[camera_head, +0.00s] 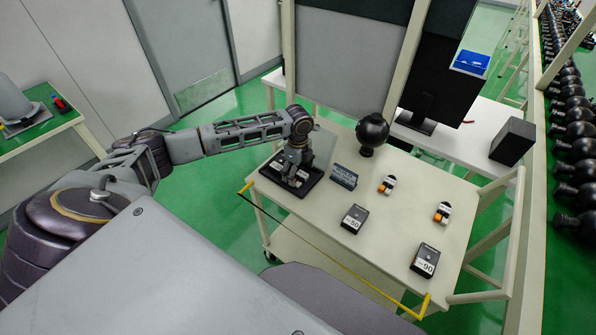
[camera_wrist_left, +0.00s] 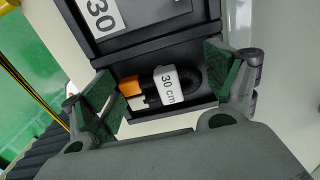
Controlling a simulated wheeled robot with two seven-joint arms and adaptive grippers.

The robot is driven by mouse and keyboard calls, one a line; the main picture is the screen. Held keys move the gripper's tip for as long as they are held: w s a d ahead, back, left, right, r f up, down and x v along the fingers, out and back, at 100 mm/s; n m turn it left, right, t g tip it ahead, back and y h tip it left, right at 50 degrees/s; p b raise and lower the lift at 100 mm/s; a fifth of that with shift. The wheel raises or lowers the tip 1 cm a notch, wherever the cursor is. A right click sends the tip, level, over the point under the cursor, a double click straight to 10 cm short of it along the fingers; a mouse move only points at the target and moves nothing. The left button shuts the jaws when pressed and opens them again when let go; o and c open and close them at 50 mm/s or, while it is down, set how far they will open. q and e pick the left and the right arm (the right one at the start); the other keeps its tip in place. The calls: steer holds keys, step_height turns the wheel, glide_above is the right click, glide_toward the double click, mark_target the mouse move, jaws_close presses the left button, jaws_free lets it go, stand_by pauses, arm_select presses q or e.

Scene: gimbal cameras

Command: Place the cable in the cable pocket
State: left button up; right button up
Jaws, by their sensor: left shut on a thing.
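A small coiled black cable (camera_wrist_left: 188,84) with an orange-and-white plug end and a white "30 cm" tag lies at the pocket (camera_wrist_left: 143,71) of a dark case, beside a box labelled "30" (camera_wrist_left: 104,16). My left gripper (camera_head: 292,174) reaches down over the black tray (camera_head: 313,178) at the table's left end. Whether the cable rests on the pocket floor cannot be told. My right gripper is not in view.
On the white table (camera_head: 335,235) are two more tagged cables (camera_head: 387,185) (camera_head: 442,212), a dark box (camera_head: 354,218), another marked "90" (camera_head: 426,261), a small dark panel (camera_head: 344,176) and a black round object (camera_head: 372,131). A monitor (camera_head: 433,75) stands behind.

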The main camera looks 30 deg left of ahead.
mark_target(298, 173)
arm_select(q)
steer(key=shift+f, duration=0.1)
steer(key=o, duration=0.8)
steer(key=shift+r, duration=6.1)
